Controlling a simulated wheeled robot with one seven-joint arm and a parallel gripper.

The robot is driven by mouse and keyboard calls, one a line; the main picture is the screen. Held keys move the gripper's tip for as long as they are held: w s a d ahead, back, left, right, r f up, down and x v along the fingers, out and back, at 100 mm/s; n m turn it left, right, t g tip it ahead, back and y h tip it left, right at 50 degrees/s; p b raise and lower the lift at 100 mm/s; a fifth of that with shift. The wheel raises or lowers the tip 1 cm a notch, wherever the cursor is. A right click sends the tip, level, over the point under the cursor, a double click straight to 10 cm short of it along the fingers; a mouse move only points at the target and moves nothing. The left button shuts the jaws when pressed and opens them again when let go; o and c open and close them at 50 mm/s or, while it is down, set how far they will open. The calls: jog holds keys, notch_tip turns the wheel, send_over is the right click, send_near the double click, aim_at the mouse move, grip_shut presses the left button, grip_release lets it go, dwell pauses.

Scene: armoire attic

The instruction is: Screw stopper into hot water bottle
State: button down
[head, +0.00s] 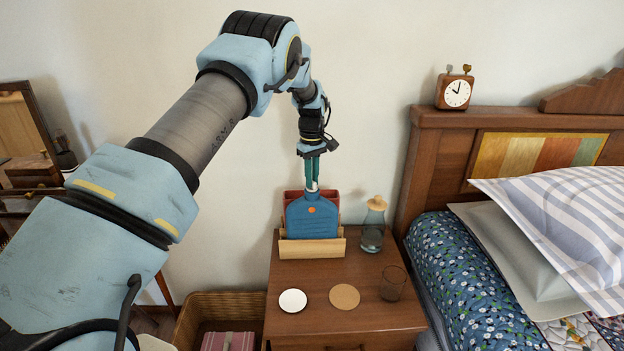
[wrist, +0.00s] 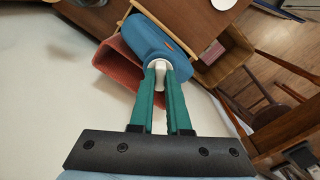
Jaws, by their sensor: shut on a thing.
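The blue hot water bottle (head: 312,217) stands upright in a light wooden holder (head: 312,248) on the bedside table. It also shows in the wrist view (wrist: 150,38), below my fingers. My gripper (head: 312,183) points down right above the bottle's neck. Its green fingers (wrist: 161,75) are shut on a white stopper (wrist: 160,66) at the bottle's mouth. The fingers hide part of the stopper, and I cannot tell how far it sits in the neck.
A reddish box (wrist: 117,62) stands behind the bottle. On the bedside table (head: 320,288) are a corked glass bottle (head: 373,228), a drinking glass (head: 393,283), a white disc (head: 292,301) and a cork coaster (head: 344,296). The bed (head: 470,270) is at the right.

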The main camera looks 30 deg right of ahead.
jog(key=m, duration=0.9)
jog(key=shift+c, duration=2.4)
grip_release()
jog(key=shift+r, duration=0.1)
jog(key=shift+r+p, duration=1.35)
jog(key=shift+r, duration=1.05)
